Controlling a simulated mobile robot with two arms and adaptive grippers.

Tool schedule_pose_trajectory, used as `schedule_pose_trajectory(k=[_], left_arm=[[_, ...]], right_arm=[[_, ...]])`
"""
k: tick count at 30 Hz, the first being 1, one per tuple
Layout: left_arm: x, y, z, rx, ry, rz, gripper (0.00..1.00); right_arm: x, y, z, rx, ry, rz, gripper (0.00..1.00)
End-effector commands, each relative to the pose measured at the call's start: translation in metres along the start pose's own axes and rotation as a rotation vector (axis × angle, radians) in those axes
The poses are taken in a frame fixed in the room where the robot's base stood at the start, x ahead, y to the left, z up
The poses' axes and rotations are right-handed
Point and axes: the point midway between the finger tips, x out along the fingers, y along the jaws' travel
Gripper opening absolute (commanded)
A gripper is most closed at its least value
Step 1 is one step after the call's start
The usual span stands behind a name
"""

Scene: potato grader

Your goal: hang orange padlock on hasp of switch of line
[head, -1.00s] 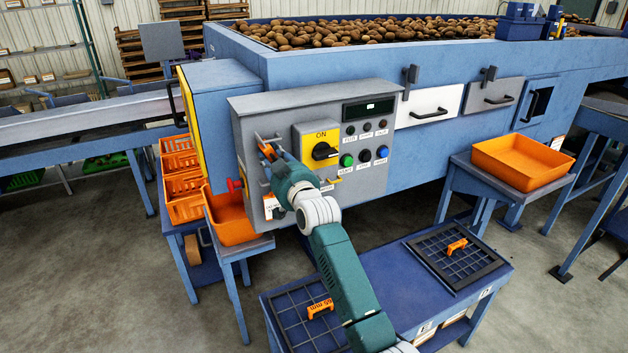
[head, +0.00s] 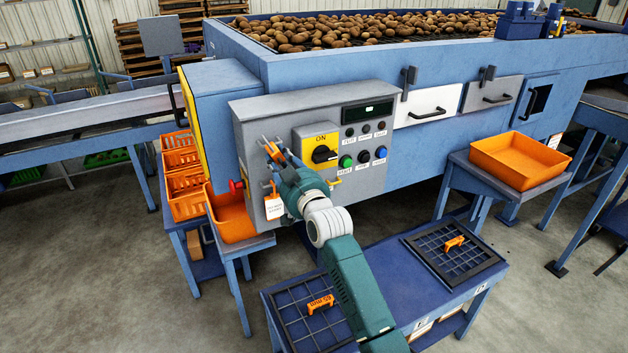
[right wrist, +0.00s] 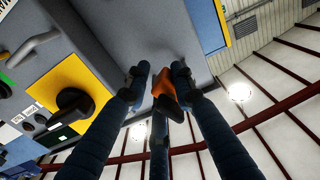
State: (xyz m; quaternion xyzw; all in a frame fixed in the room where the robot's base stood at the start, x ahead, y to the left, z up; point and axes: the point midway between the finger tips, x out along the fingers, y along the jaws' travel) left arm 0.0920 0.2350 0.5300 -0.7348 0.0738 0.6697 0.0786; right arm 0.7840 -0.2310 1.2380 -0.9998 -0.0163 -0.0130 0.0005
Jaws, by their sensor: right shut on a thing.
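My right gripper (head: 272,158) is in front of the left part of the grey control box (head: 375,185), left of the switch. Its fingers are shut on a small orange piece, which I take to be the orange padlock (right wrist: 165,84); the fingers hide much of it. The yellow switch plate (head: 304,136) reads ON and carries a black rotary handle (head: 324,153), also in the right wrist view (right wrist: 74,103). The padlock is apart from the switch. I cannot make out the hasp clearly. My left gripper is not in view.
A white tag (head: 274,208) hangs below the gripper. A red button (head: 236,186) sticks out at the box's left side. Below are a blue table (head: 395,266) with grid frames and an orange bin (head: 232,217). An orange tray (head: 520,160) stands at right.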

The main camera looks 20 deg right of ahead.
Motion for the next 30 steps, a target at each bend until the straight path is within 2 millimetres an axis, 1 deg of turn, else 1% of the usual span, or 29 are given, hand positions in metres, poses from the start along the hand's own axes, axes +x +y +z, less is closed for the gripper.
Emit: schedule_pose_trajectory(k=[1, 3, 8, 18, 22, 30], left_arm=[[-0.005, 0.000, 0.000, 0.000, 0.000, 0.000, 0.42], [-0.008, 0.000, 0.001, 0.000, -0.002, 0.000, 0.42], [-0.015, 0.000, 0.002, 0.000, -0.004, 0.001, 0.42], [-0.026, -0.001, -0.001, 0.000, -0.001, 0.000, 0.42], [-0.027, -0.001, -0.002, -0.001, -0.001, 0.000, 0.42], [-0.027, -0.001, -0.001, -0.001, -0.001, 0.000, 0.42]], right_arm=[[-0.005, 0.000, 0.002, 0.000, -0.008, -0.001, 0.00], [-0.010, 0.000, 0.004, 0.000, -0.011, -0.001, 0.00], [-0.021, 0.001, 0.006, 0.000, -0.015, -0.001, 0.00], [-0.043, 0.002, 0.007, 0.000, -0.017, -0.001, 0.00], [-0.047, 0.002, 0.008, 0.000, -0.017, -0.002, 0.00], [-0.047, 0.002, 0.009, 0.001, -0.018, -0.001, 0.00]])
